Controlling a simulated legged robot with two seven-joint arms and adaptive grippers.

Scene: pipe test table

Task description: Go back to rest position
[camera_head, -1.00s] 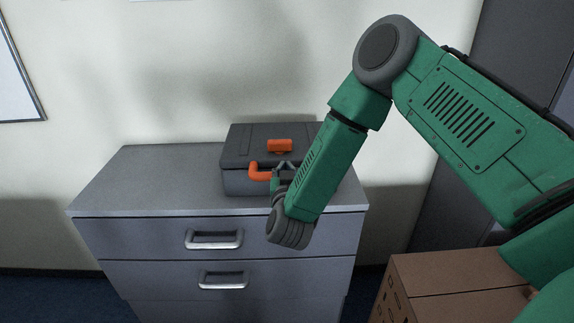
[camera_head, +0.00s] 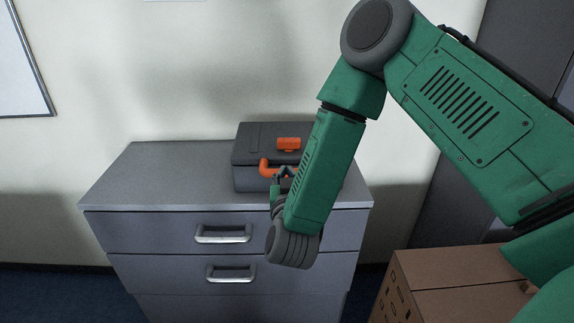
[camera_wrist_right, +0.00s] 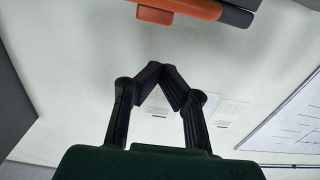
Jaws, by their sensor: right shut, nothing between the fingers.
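My right gripper (camera_head: 282,172) shows in the head view in front of the toolbox, at the end of my green arm. Its fingers are small there and overlap the front of the box in the picture. In the right wrist view its two dark fingers (camera_wrist_right: 165,68) meet at the tips, with nothing between them. My left gripper is in neither view.
A cardboard box (camera_head: 440,270) is at lower right. The cabinet top's left is clear.

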